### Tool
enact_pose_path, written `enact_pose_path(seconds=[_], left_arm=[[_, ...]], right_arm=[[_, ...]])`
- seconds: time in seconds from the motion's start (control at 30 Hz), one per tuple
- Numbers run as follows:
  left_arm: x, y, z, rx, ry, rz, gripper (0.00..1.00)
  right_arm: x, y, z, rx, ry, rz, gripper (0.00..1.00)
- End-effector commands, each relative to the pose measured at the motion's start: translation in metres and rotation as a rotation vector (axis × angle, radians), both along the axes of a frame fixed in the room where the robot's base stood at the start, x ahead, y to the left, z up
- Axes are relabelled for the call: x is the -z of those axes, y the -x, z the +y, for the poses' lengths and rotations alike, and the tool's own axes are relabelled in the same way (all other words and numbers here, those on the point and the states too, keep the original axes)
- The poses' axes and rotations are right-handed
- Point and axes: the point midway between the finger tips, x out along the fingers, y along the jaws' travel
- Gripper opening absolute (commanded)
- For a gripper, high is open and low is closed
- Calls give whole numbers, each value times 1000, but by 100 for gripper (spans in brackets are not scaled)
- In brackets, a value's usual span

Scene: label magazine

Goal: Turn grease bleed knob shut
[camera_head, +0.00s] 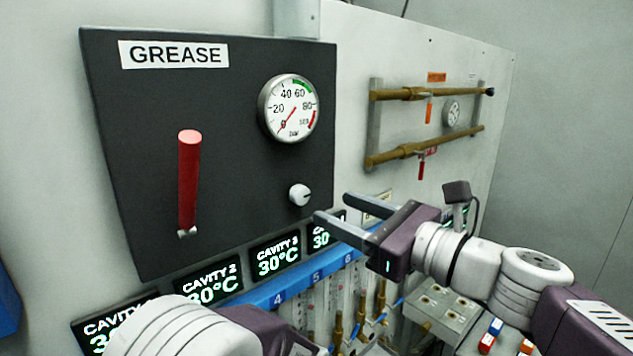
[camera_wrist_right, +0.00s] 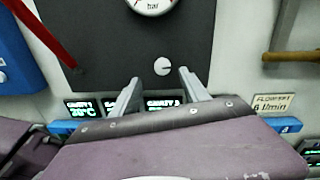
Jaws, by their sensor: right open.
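The grease bleed knob (camera_head: 299,194) is a small white round knob on the lower right of the dark GREASE panel (camera_head: 140,110). In the right wrist view the knob (camera_wrist_right: 162,66) shows a dark pointer mark on its face. My right gripper (camera_head: 332,207) is open and empty, to the right of the knob and slightly below it in the head view. In the right wrist view its fingertips (camera_wrist_right: 158,76) spread to either side of the knob, apart from it. Part of my left arm shows at the bottom of the head view; its fingers are not visible.
A round pressure gauge (camera_head: 290,108) sits above the knob, its red needle near 0. A red lever (camera_head: 189,180) hangs on the panel's left. Lit cavity temperature displays (camera_head: 275,257) and a blue numbered strip (camera_head: 300,278) run below. Brass pipes (camera_head: 425,93) are at right.

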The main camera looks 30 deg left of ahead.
Motion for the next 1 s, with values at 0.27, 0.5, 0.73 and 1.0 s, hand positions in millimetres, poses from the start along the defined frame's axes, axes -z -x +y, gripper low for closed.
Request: enact_pose_path(seconds=[0.27, 0.5, 0.73, 1.0], left_arm=[[-18, 0, 0, 0, 0, 1, 36], [-38, 0, 0, 0, 0, 0, 36], [-41, 0, 0, 0, 0, 1, 36], [-40, 0, 0, 0, 0, 1, 36]], right_arm=[[-1, -12, 33, -1, 4, 4, 53], [0, -27, 75, 2, 5, 2, 53], [4, -31, 85, 5, 5, 0, 53], [4, -31, 85, 5, 5, 0, 20]])
